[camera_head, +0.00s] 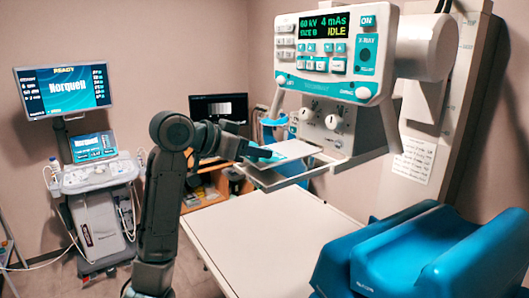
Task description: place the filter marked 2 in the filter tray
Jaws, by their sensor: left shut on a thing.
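My left gripper (264,154) reaches in from the left and is shut on a thin pale plate, the filter (294,149). The filter lies roughly flat over the filter tray (287,180), a shallow metal-edged tray below the X-ray head. The gripper is at the tray's left end. I cannot read a number on the filter, and I cannot tell whether it touches the tray. My right gripper is not in view.
The X-ray head (327,55) with control panel and knobs hangs just above the tray. A white table (270,240) lies below. Blue cushions (420,255) stand at right. An ultrasound cart (97,190) and a shelf with a dark monitor (218,106) stand behind.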

